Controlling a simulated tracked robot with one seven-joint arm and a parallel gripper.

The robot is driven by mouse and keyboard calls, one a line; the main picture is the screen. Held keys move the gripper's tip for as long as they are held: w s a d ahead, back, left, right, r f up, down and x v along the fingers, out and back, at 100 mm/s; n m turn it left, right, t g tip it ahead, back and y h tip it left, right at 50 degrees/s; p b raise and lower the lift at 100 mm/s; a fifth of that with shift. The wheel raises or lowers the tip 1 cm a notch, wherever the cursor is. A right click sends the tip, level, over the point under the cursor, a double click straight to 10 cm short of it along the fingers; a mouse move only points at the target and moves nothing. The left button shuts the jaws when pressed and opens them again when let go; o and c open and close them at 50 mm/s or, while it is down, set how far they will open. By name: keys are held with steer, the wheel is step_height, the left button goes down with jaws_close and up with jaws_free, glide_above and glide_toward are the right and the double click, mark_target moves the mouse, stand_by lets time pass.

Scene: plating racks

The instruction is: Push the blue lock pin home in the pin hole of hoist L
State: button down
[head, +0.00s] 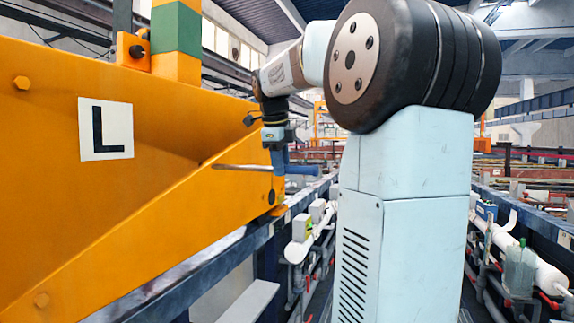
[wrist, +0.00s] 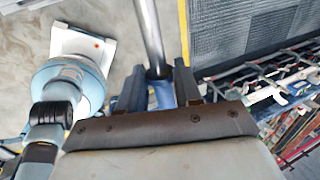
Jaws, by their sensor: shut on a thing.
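The yellow hoist L (head: 150,180) fills the left of the head view, with a white plate marked L on its side. My gripper (head: 278,160) is near the hoist's right end and is shut on the lock pin. The pin's blue part (head: 303,170) reaches right of the fingers, and its bare metal shaft (head: 240,167) points left across the hoist. I cannot tell whether the tip touches the hoist. A dark round spot (head: 272,197), perhaps the pin hole, lies below the shaft. The wrist view shows the blue part (wrist: 162,96) between the fingers (wrist: 160,78) and the shaft (wrist: 150,35) beyond.
A dark blue rail (head: 190,285) runs below the hoist. White pipes (head: 298,250) and fittings lie beside it. A clear bottle (head: 519,268) stands at the lower right. The wrist view shows a dark grid panel (wrist: 235,35) and a rack (wrist: 270,80) at right.

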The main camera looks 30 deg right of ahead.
mark_target(237, 166)
steer(key=shift+w+a, duration=0.85)
steer(key=shift+w, duration=0.3)
steer(key=shift+w+a, duration=0.1)
steer(key=shift+r, duration=0.1)
stand_by(1.1)
steer(key=shift+w+a, duration=1.05)
steer(key=shift+w, duration=0.3)
steer(key=shift+w+a, duration=1.1)
steer(key=shift+w, duration=0.3)
steer(key=shift+w+a, duration=1.05)
steer(key=shift+w, duration=0.3)
stand_by(1.4)
